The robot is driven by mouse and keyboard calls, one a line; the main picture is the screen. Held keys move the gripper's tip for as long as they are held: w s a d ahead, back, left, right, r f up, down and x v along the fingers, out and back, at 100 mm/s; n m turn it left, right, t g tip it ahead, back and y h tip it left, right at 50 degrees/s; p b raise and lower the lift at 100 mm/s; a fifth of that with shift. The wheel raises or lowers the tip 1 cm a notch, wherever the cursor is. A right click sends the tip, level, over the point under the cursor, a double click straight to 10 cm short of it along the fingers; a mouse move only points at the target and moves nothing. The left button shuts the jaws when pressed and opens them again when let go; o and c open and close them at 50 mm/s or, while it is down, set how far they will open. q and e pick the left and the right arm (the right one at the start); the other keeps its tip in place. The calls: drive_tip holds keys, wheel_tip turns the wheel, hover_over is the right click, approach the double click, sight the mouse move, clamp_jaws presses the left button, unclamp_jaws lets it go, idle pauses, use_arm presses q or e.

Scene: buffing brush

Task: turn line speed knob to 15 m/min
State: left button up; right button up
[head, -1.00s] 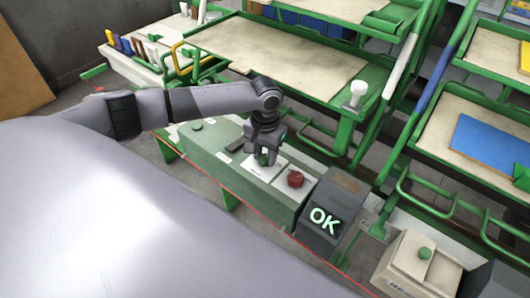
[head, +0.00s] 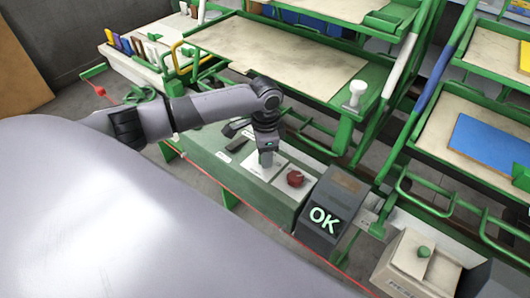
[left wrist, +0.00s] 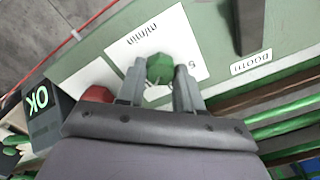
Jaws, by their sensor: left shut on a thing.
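The line speed knob (left wrist: 160,68) is green and faceted, on a white dial plate (left wrist: 190,32) marked "m/min" with a "5" near one edge. In the left wrist view it sits between the two fingers of my left gripper (left wrist: 160,82), which is shut on it. In the head view my left gripper (head: 266,160) points down at the plate (head: 257,168) on the green console (head: 205,150) and hides the knob. The knob's pointer and exact setting cannot be read. My right gripper is not in view.
A red knob (head: 295,179) sits beside the dial plate, and shows in the left wrist view (left wrist: 97,94). A dark display reading "OK" (head: 324,218) stands at the console's right end. A black handle (head: 237,144) lies left of the gripper. Green racks (head: 340,110) stand close behind.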

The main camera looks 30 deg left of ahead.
use_arm(q)
drive_tip(key=shift+m, duration=0.7)
drive_tip(key=shift+r, duration=0.1)
drive_tip(key=o, duration=1)
drive_tip(key=shift+o, duration=0.2)
wheel_tip(320, 180, up, 7)
drive_tip(key=shift+r, duration=0.1)
